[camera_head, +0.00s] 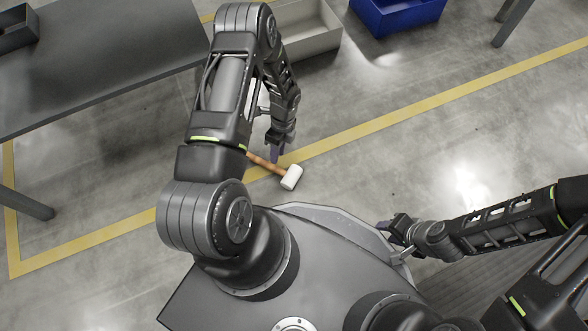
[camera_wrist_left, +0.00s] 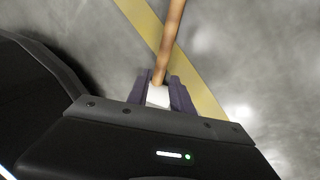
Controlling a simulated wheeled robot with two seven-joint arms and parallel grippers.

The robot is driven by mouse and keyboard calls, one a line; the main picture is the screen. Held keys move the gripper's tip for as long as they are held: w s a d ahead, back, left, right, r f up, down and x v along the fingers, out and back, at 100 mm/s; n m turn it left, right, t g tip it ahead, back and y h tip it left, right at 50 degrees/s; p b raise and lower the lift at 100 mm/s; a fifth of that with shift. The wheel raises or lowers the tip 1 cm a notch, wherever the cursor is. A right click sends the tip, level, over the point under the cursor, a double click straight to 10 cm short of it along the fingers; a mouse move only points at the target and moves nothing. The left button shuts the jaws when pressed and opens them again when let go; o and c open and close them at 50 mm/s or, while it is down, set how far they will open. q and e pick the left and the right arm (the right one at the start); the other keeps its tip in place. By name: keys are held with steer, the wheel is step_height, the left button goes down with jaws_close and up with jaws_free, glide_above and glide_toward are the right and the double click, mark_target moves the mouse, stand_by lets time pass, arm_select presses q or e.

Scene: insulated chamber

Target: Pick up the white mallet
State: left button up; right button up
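The white mallet lies on the grey floor, its white head (camera_head: 291,177) toward me and its brown handle (camera_head: 264,164) crossing the yellow line. My left gripper (camera_head: 276,153) points down near the handle in the head view. In the left wrist view its purple fingers (camera_wrist_left: 164,92) are apart, with the white head (camera_wrist_left: 158,97) showing between them and the handle (camera_wrist_left: 170,38) running up the picture. I cannot tell how far the fingertips are above the head. My right gripper (camera_head: 391,232) is off to the right, away from the mallet; its fingers are too small to judge.
A dark table (camera_head: 100,62) stands at the upper left with a dark tray (camera_head: 14,28) on it. A grey bin (camera_head: 313,42) and a blue bin (camera_head: 398,15) are at the back. The floor right of the mallet is clear.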

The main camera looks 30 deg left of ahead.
mark_target(276, 167)
arm_select(q)
steer(key=shift+a, duration=0.1)
steer(key=shift+f, duration=0.1)
steer(key=shift+b+x, duration=0.4)
steer(key=shift+x, duration=0.85)
steer(key=b+x, duration=0.2)
steer(key=x, duration=0.2)
steer(key=shift+f+b, duration=0.25)
steer(key=shift+b, duration=0.15)
steer(key=shift+f, duration=0.35)
steer(key=shift+c, duration=0.2)
jaws_close()
